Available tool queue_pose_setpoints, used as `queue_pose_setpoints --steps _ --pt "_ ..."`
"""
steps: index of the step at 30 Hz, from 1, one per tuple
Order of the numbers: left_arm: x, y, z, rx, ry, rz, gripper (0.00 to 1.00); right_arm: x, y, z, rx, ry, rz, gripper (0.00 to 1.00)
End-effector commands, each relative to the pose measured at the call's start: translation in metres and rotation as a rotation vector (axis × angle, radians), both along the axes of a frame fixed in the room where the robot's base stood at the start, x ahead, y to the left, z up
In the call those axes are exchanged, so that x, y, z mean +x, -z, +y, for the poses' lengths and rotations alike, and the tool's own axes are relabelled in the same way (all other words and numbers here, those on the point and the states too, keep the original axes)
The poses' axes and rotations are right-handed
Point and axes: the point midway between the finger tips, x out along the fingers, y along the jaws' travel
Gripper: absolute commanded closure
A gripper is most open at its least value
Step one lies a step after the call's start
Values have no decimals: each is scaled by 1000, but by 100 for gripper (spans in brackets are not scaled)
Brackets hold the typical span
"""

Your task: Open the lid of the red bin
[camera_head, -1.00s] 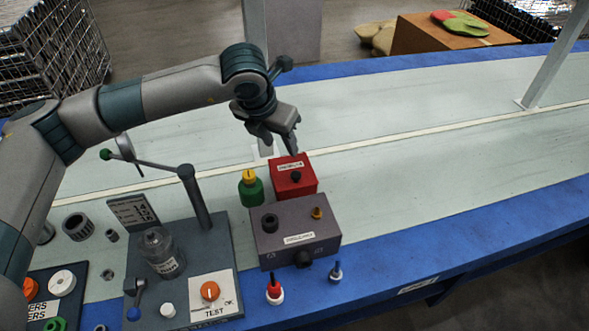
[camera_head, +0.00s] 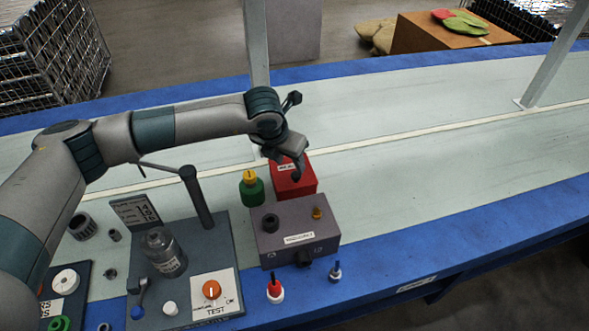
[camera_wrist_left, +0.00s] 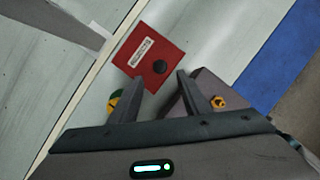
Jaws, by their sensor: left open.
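The red bin (camera_head: 303,184) stands on the pale table behind the grey box. Its lid is shut in the left wrist view (camera_wrist_left: 149,57), with a white label and a round black knob (camera_wrist_left: 160,67) on top. My left gripper (camera_head: 291,170) is over the bin's top in the head view and hides part of the label and the knob. In the left wrist view, my left gripper's fingers (camera_wrist_left: 158,88) are spread, and the knob shows just beyond and between the fingertips, apart from both. My right gripper is not in view.
A green bottle with a yellow cap (camera_head: 251,188) stands left of the bin. The grey box (camera_head: 293,237) with a black knob and a brass fitting is in front. A post (camera_head: 257,45) rises behind. The table to the right is clear.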

Motion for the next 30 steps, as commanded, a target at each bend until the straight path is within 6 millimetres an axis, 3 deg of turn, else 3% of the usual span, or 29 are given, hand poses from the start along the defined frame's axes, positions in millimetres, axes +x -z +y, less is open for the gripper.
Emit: queue_pose_setpoints --steps 12,27,30 --pt "22 60 -11 2 1 1 57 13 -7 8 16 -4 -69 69" --pt "27 71 -13 1 1 -1 57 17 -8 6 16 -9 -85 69" --pt "27 71 -13 1 1 -1 79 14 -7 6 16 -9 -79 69"
